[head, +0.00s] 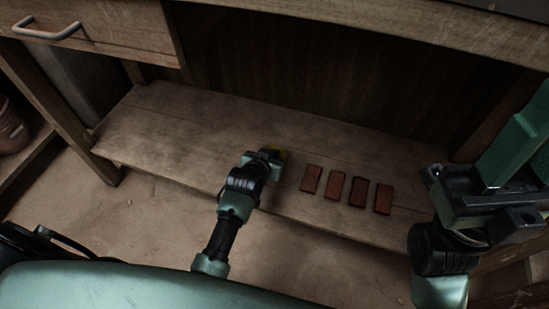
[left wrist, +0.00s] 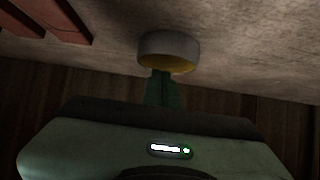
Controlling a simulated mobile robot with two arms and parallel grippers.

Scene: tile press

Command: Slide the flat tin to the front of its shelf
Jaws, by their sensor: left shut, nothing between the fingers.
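The flat tin (left wrist: 168,46) is round, with a grey side and a yellowish face, and lies on the wooden shelf (head: 160,125). In the head view only a yellow bit of the tin (head: 282,154) shows past my left gripper (head: 271,156), which hides the rest. My left gripper is shut and empty, with its fingertips (left wrist: 162,78) right at the tin's edge in the left wrist view. I cannot tell whether they touch it. My right gripper (head: 510,207) is at the right, above the shelf's right end; its jaw opening is unclear.
Several red-brown tiles (head: 334,186) lie in a row on the shelf, right of my left gripper. They also show in the left wrist view (left wrist: 52,20). A drawer (head: 90,30) is at the upper left. The shelf's left part is clear.

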